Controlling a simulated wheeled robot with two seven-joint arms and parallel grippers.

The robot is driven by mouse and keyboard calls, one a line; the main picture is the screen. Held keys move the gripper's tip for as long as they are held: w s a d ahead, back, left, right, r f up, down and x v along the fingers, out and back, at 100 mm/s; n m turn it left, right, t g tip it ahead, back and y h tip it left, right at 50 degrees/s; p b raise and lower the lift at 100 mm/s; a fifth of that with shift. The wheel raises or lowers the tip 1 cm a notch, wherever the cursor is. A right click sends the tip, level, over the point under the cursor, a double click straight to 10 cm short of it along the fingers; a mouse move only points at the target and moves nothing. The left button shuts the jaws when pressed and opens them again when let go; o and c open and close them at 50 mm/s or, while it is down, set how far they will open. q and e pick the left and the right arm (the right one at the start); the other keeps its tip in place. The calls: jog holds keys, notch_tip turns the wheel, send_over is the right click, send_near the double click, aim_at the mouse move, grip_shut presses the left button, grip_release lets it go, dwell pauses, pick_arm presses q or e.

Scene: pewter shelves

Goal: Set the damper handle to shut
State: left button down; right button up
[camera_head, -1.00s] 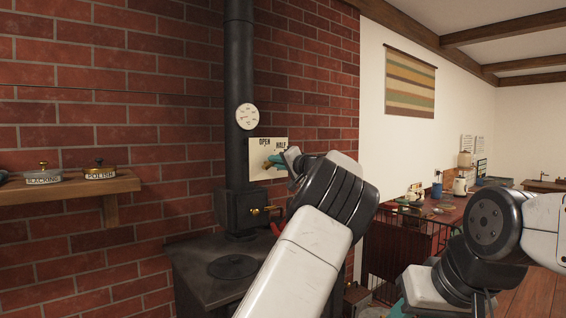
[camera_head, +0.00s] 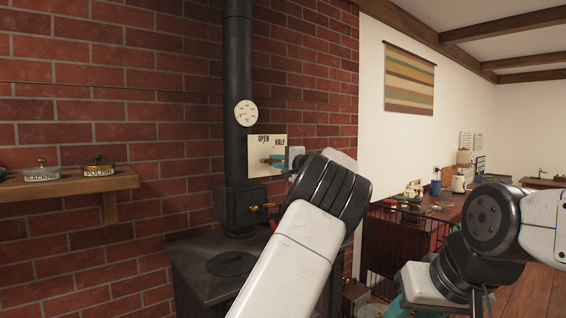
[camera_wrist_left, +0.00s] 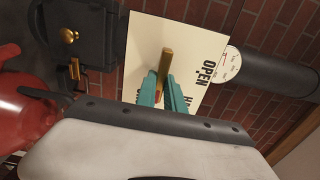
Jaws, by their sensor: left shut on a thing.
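The cream damper plate (camera_head: 262,142) is on the brick wall right of the black flue pipe. OPEN shows at its top and HALF at its right; a lower word is mostly hidden by my gripper. The brass damper handle (camera_wrist_left: 165,64) stands at the plate's middle in the left wrist view. My left gripper (camera_head: 273,160) is shut on the handle, its teal fingers (camera_wrist_left: 167,93) on either side of it. The handle's exact pointing is hard to tell. My right gripper (camera_head: 394,308) is only partly in view at the bottom edge.
The black stove (camera_head: 205,270) stands below, with a brass-knobbed box (camera_head: 240,208) on the pipe. A red kettle (camera_wrist_left: 22,110) is close by in the left wrist view. A wooden shelf (camera_head: 70,186) with tins is at left. A cluttered red table (camera_head: 445,207) is at right.

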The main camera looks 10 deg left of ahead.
dwell(0.3)
pick_arm(q)
jog(key=c, duration=1.4)
grip_release()
jog(key=shift+c, duration=0.2)
jog(key=v, duration=0.7)
jog(key=shift+s+d, duration=0.3)
